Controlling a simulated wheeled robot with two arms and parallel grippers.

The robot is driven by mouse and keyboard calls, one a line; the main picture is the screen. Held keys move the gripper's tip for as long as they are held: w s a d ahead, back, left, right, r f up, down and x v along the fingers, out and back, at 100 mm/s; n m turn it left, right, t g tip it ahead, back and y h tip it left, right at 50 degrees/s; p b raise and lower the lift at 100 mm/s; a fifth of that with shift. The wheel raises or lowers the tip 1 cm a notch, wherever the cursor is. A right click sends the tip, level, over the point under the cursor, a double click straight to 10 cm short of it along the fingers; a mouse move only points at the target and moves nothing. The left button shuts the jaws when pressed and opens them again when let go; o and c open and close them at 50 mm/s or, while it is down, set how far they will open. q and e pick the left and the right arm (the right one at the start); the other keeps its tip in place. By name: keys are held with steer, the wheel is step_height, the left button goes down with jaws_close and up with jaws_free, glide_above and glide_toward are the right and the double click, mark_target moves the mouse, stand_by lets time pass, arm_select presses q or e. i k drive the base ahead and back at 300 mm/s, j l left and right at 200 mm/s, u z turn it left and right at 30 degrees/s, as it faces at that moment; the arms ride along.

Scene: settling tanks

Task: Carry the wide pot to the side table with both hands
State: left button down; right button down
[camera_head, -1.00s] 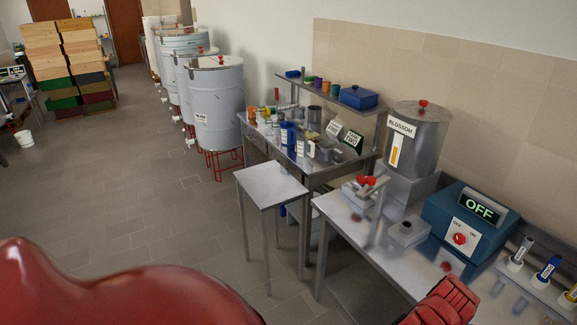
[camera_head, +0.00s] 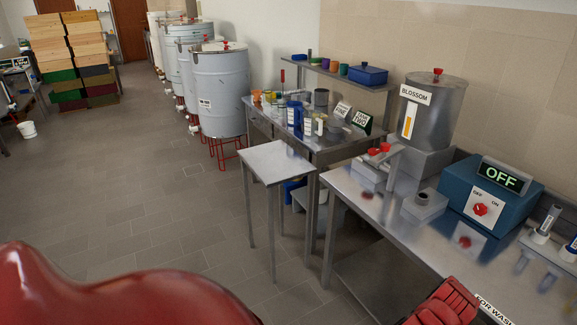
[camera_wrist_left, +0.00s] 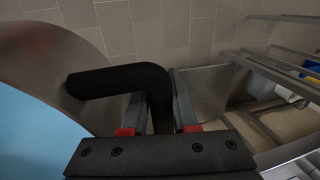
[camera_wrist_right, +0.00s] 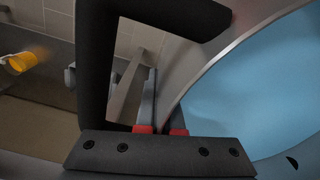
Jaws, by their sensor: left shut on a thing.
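The wide pot (camera_wrist_left: 40,62) shows only in the wrist views, its metal wall and light-blue inside cut by the frame edges. My left gripper (camera_wrist_left: 157,112) is shut on one black handle (camera_wrist_left: 120,78) of the pot. In the right wrist view the pot's rim (camera_wrist_right: 240,42) is beside my right gripper (camera_wrist_right: 155,105). Its fingers are close together inside the loop of the other black handle (camera_wrist_right: 96,65), with the handle bar to their left and not between them. The small square metal side table (camera_head: 277,161) stands ahead with a bare top. The head view hides the pot and both grippers.
A metal bench (camera_head: 385,222) on the right bears a blue OFF box (camera_head: 490,195) and a BLOSSOM tank (camera_head: 432,110). A cluttered workbench (camera_head: 330,150) stands behind the side table. Grey drums (camera_head: 220,95) line the wall.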

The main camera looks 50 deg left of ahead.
mark_target(275, 159)
steer(key=u, duration=1)
steer(key=i+u, duration=0.1)
steer(key=u, duration=0.7)
steer(key=i+l+u, duration=0.1)
steer(key=u, duration=0.25)
steer(key=i+l, duration=0.95)
steer(key=l, duration=0.25)
